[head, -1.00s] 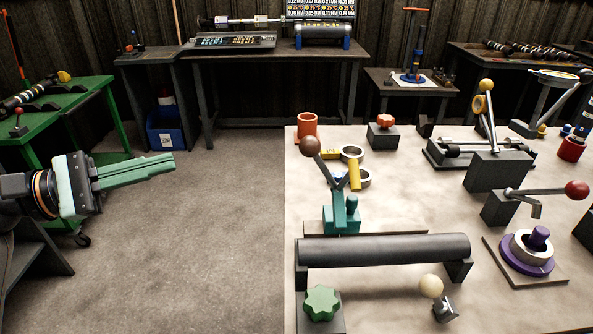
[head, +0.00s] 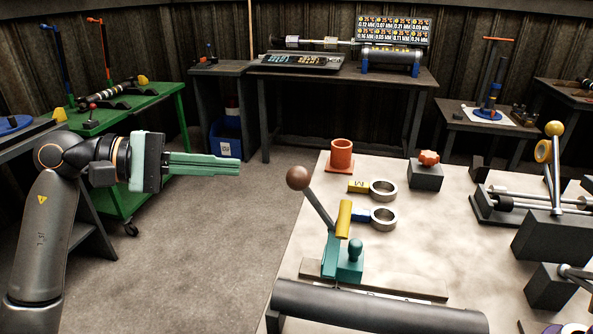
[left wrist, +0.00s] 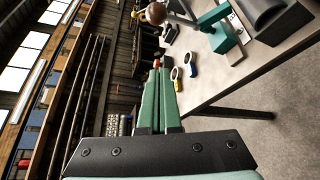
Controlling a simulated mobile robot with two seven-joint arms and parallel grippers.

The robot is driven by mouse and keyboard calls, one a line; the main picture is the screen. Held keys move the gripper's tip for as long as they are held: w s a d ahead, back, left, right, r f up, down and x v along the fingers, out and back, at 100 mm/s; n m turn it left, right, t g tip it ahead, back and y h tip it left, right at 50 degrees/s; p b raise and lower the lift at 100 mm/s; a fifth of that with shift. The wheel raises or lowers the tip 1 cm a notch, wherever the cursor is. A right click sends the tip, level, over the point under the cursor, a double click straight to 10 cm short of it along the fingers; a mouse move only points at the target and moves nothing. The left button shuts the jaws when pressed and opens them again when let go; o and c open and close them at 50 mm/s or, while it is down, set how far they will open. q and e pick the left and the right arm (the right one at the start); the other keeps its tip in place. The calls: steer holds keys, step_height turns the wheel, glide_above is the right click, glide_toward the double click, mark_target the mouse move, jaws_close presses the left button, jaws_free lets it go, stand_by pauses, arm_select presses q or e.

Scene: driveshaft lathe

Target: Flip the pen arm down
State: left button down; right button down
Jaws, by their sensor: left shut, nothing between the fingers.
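No part is clearly recognisable as the pen arm. A teal lever fixture (head: 330,255) stands on the light table, with its grey lever tilted up to a brown ball knob (head: 298,178). The knob also shows at the top of the left wrist view (left wrist: 156,13). At the right, an upright arm with a yellow knob (head: 554,129) stands above a dark block. My left gripper (head: 239,171) is shut and empty, over the floor left of the table and apart from the fixture. Its closed teal fingers (left wrist: 158,70) fill the middle of the wrist view. My right gripper is not visible.
A dark cylinder (head: 375,308) lies along the table's front. Two ring gauges (head: 384,190), an orange cup (head: 341,156) and a red-knobbed block (head: 427,172) stand behind the fixture. A green cart (head: 140,140) is at the left. The floor between is clear.

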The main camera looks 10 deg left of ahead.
mark_target(318, 210)
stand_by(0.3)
arm_select(q)
steer(key=d+p, duration=0.2)
steer(key=d, duration=0.7)
steer(key=shift+w+d+f+p, duration=0.2)
steer(key=shift+w+p, duration=0.1)
steer(key=shift+w, duration=0.1)
